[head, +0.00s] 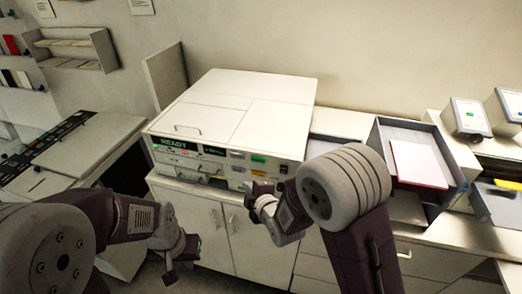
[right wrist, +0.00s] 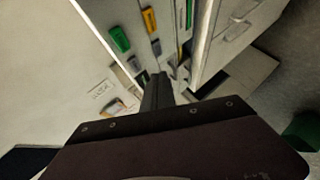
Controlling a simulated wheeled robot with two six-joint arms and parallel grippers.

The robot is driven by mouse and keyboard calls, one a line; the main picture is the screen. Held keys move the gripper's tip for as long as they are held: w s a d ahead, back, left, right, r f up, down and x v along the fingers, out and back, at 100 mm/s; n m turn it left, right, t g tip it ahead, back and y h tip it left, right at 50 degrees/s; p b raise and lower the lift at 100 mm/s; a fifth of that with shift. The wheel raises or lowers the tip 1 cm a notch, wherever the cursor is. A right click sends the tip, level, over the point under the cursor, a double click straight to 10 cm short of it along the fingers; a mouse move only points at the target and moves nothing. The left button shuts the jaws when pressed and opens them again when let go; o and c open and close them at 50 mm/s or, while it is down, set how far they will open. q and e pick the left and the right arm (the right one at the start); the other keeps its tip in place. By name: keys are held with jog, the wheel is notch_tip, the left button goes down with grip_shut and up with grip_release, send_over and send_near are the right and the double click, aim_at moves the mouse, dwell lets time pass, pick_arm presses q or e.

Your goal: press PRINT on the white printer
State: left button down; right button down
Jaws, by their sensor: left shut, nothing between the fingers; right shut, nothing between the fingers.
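The white printer (head: 240,100) stands on white cabinets in the middle of the head view. Its front panel has a dark display (head: 174,143) reading READY in green. To the right of the display is a green button (head: 258,158); its label is too small to read. My right gripper (head: 252,190) is shut and empty, close in front of the panel's lower right part; I cannot tell if it touches. In the right wrist view its closed fingers (right wrist: 157,88) point toward the panel, with a green button (right wrist: 119,39) and a yellow one (right wrist: 149,19) nearby. My left gripper (head: 182,254) is shut and empty, low before the cabinets.
A grey tray (head: 447,153) holding white and red sheets stands right of the printer. Small devices (head: 466,117) stand at the far right. A grey-white machine (head: 88,150) stands on the left. A shelf (head: 72,48) hangs on the wall.

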aim_at(258, 159)
jog(key=shift+f, duration=0.1)
jog(key=shift+w, duration=0.1)
jog(key=shift+w+d+p, duration=0.15)
jog(key=shift+w+d, duration=0.3)
jog(key=shift+w, duration=0.9)
jog(key=shift+w+d+p, duration=0.15)
jog(key=shift+w+d, duration=0.3)
jog(key=shift+w, duration=0.95)
jog(key=shift+w+d+p, duration=0.15)
jog(key=shift+w+d, duration=0.3)
jog(key=shift+w, duration=0.9)
